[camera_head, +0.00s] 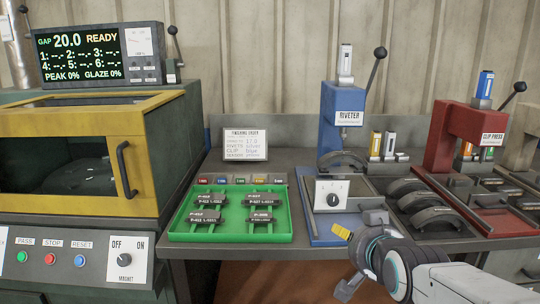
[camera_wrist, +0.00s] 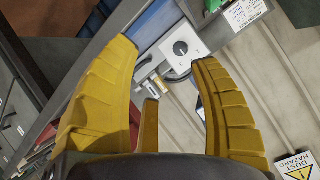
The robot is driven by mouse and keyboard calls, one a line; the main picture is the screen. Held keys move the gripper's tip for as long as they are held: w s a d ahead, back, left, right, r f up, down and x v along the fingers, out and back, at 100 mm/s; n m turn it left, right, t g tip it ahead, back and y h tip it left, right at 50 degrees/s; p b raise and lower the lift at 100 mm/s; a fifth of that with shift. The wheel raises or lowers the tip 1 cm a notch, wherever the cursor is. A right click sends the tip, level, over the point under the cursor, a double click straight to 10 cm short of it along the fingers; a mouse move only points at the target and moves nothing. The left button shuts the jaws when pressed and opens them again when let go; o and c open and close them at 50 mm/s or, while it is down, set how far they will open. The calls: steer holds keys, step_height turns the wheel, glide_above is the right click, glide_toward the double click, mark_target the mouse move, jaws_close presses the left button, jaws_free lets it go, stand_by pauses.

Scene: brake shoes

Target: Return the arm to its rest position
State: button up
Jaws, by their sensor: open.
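Beyond the fingers, the dial box (camera_wrist: 181,47) of the riveter station shows. In the head view my arm (camera_head: 410,270) reaches in from the lower right, in front of the bench edge. One yellow finger part (camera_head: 341,231) shows near the riveter's blue base, and the rest of the gripper is hidden by the wrist.
The blue riveter (camera_head: 342,105) and red clip press (camera_head: 450,140) stand on the bench. Curved brake shoes (camera_head: 412,195) lie between them. A green tray (camera_head: 230,236) holds several labelled parts. A yellow-framed machine (camera_head: 75,120) stands at left. Free floor is hard to judge.

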steer(key=s+r+n+g+p, duration=0.2)
steer(key=s+r+g+p, duration=0.2)
steer(key=s+p, duration=0.5)
steer(key=s+r+n+g+p, duration=0.3)
steer(key=s+p, duration=0.7)
steer(key=s, duration=0.5)
steer(key=shift+r+n+g, duration=0.3)
steer(key=shift+r+g, duration=0.45)
steer(key=shift+g, duration=0.25)
